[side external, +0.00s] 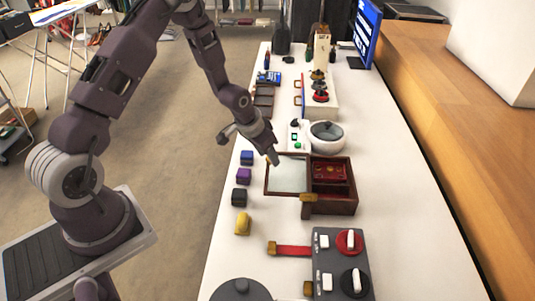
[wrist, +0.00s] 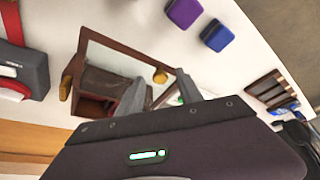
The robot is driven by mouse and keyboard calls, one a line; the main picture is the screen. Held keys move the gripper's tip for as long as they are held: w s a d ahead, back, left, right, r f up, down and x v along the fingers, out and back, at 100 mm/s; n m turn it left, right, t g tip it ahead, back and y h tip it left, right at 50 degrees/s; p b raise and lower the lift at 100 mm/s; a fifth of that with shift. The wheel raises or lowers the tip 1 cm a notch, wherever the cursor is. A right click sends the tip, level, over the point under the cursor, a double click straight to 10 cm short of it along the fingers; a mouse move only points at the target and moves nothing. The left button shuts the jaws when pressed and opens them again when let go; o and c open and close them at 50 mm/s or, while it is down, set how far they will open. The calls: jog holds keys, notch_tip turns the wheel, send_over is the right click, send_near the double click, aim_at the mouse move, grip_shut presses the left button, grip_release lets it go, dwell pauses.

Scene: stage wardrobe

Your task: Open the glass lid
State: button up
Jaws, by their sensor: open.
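A dark wooden box (side external: 345,208) with a red-lined interior (side external: 331,174) stands on the white table. The glass lid (side external: 289,174), a clear pane in a brown frame, is at its left side and also shows in the wrist view (wrist: 112,55). I cannot tell the lid's exact angle. A brass knob (wrist: 160,76) sits at the lid frame's edge. My gripper (side external: 273,158) is at the lid's far left edge, open. In the wrist view its fingers (wrist: 160,78) appear on either side of the knob; contact cannot be told. Part of the box is hidden behind my gripper there.
A white bowl (side external: 327,136) stands just behind the box. Coloured blocks, including a purple one (side external: 244,176) and a yellow one (side external: 242,223), line the left table edge. A grey control panel (side external: 328,262) with a red strap (side external: 293,250) is in front.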

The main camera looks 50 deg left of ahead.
jog(key=s+d+r, duration=0.2)
jog(key=s+r, duration=0.2)
jog(key=r, duration=0.4)
jog(key=s+d+r+y, duration=0.1)
jog(key=s+r, duration=0.4)
jog(key=r, duration=0.3)
jog(key=s+d+r, duration=0.2)
jog(key=s+r, duration=0.2)
jog(key=r, duration=0.4)
jog(key=s+d+r, duration=0.2)
jog(key=s, duration=0.6)
jog(key=s+d+r+t+h, duration=0.1)
jog(key=s+d+r, duration=0.1)
jog(key=s, duration=0.6)
jog(key=shift+s+d+r, duration=0.2)
jog(key=shift+d+r, duration=0.1)
jog(key=shift+r, duration=0.35)
